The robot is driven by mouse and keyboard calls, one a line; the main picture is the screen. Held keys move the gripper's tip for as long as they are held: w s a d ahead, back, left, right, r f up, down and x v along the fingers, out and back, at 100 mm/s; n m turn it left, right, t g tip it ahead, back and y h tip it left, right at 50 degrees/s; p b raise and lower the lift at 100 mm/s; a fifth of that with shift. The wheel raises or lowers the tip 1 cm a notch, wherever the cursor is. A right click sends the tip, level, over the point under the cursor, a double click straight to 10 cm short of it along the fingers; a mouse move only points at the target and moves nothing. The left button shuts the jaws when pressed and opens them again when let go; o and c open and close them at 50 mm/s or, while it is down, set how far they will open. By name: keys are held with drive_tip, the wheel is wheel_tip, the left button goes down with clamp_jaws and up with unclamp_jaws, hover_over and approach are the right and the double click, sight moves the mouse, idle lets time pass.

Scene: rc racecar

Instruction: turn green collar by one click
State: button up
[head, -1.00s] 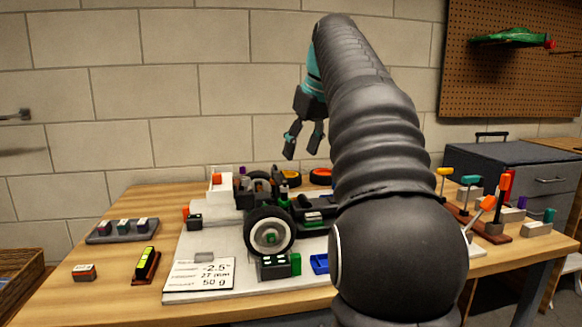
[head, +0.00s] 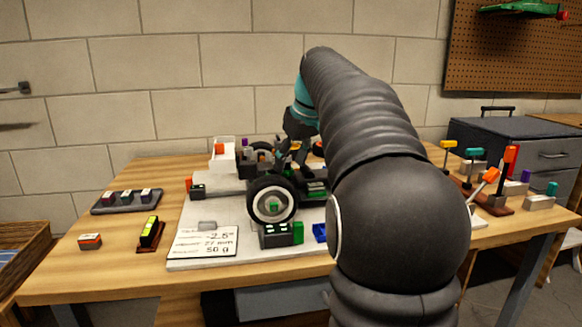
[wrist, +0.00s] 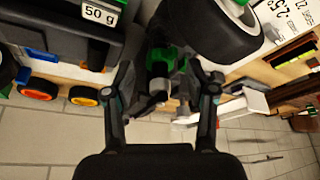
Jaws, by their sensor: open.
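The RC car (head: 272,200) stands on a pale board (head: 190,262) on the table, its near wheel facing me. My gripper (head: 290,160) reaches down over the car behind that wheel, lower parts partly hidden among the car's parts. In the wrist view my gripper (wrist: 162,75) is open, with one finger on each side of a green collar (wrist: 160,60) on a dark shock-like part. Whether the fingers touch the collar cannot be told. In the head view the collar is not clear behind the arm and car parts.
A printed card (head: 203,242) lies at the board's front left. A small green-and-black block (head: 278,235) stands before the wheel. A yellow level-like tool (head: 151,233) and a grey tray (head: 127,200) are at left. Coloured-handled tools (head: 490,180) stand at right.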

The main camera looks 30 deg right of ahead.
drive_tip(key=shift+w+f, duration=0.25)
drive_tip(key=shift+f, duration=0.35)
clamp_jaws()
idle(0.8)
unclamp_jaws()
drive_tip(key=shift+r, duration=0.1)
drive_tip(key=v, duration=1.2)
